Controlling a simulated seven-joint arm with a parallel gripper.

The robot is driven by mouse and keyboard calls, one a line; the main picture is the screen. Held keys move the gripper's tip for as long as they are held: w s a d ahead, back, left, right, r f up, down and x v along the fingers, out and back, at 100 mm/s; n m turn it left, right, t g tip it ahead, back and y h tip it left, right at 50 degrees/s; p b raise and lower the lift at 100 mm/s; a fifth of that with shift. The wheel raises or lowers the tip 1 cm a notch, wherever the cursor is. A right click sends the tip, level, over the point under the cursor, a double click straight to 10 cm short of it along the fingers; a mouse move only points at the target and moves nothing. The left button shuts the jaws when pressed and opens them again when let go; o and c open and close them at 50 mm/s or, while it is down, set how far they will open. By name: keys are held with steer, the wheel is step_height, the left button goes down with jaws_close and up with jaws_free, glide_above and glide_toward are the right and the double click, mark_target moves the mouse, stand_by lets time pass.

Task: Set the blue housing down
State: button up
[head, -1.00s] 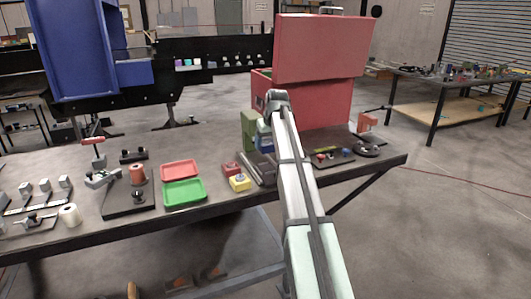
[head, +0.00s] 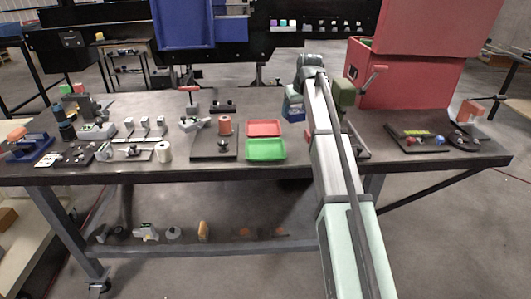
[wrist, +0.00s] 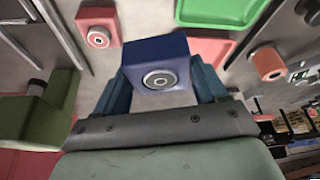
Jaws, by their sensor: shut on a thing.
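The blue housing (wrist: 157,65) is a dark blue block with a round metal-ringed port on its face in the wrist view. It sits between the two blue fingers of my gripper (wrist: 160,88), which is shut on it. In the head view my gripper (head: 293,101) and the housing (head: 293,113) are over the back half of the table, just right of the red tray. The arm partly hides the area to their right. I cannot tell whether the housing touches the tabletop.
The red tray (head: 264,128) and green tray (head: 265,149) lie left of my gripper. A green fixture with a red lever (head: 345,92) stands close on the right, before the large red box (head: 405,80). A red block (wrist: 98,28) shows in the wrist view. Some bare table lies behind the trays.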

steer(key=n, duration=0.2)
glide_above(264, 150)
steer(key=shift+m+y, duration=0.3)
steer(key=shift+s+d+f, duration=0.1)
steer(key=shift+s+f, duration=0.15)
steer(key=shift+f, duration=1.65)
steer(key=shift+s+d+f, duration=0.1)
steer(key=shift+s+f, duration=0.2)
steer(key=shift+f, duration=1.55)
steer(key=shift+s+d+f, duration=0.1)
steer(key=shift+s+f, duration=0.15)
steer(key=shift+f, duration=1.65)
steer(key=o, duration=1.4)
steer(key=shift+f, duration=0.1)
steer(key=shift+o, duration=0.2)
steer(key=v, duration=1.2)
